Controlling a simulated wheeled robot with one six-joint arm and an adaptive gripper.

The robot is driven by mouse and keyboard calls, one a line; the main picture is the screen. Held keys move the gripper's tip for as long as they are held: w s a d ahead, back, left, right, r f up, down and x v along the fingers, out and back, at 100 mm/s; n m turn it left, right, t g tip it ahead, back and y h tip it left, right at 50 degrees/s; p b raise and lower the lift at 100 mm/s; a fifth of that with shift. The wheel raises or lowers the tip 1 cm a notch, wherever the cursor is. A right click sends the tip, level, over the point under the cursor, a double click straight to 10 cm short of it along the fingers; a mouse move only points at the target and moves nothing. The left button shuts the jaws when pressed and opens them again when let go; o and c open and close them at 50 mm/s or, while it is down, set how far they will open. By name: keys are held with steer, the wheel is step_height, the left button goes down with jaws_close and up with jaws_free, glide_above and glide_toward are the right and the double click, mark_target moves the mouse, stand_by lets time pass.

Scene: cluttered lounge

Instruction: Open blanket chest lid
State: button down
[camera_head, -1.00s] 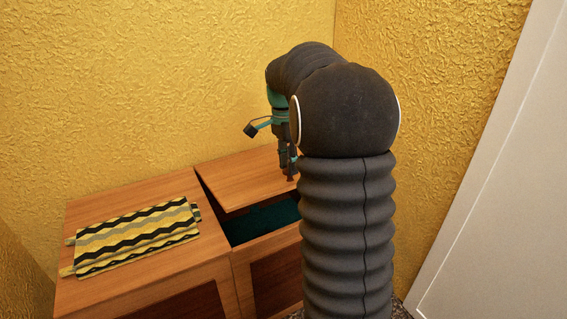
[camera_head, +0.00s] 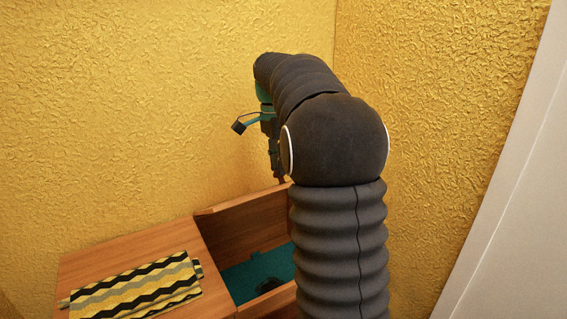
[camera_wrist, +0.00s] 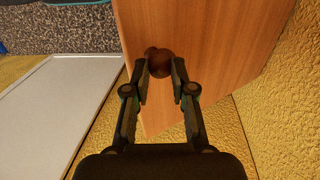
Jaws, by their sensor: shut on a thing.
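The blanket chest (camera_head: 222,272) is wooden and stands against the yellow wall. Its lid (camera_head: 240,228) is tilted up steeply, and the teal inside (camera_head: 262,274) shows with a dark object in it. In the wrist view the lid's wooden face (camera_wrist: 205,40) has a round dark knob (camera_wrist: 160,62). My gripper (camera_wrist: 161,72) is shut on this knob, one finger on each side. In the head view my gripper (camera_head: 278,172) is at the lid's upper edge, and my arm hides the lid's right part.
A yellow, black and grey zigzag-patterned folded cloth (camera_head: 135,290) lies on the wooden top (camera_head: 120,250) left of the opening. Yellow walls (camera_head: 150,100) close in behind and at the right. A pale panel (camera_head: 500,220) stands at the far right.

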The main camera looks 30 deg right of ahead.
steer(key=shift+w+a+f, duration=0.2)
steer(key=shift+w+f, duration=0.15)
steer(key=shift+f, duration=0.2)
steer(key=c, duration=1.2)
jaws_free()
steer(key=shift+w+f, duration=0.1)
steer(key=o, duration=0.7)
steer(key=shift+w+f, duration=0.8)
steer(key=shift+w, duration=0.15)
steer(key=shift+c, duration=0.2)
steer(key=shift+s+r, duration=0.45)
steer(key=shift+c, duration=1.1)
steer(key=shift+s+r, duration=0.15)
steer(key=shift+s, duration=0.05)
steer(key=shift+s+d+r, duration=0.1)
steer(key=shift+d, duration=0.1)
steer(key=shift+r, duration=0.1)
step_height(320, 180, up, 12)
steer(key=w, duration=0.1)
steer(key=shift+w, duration=0.2)
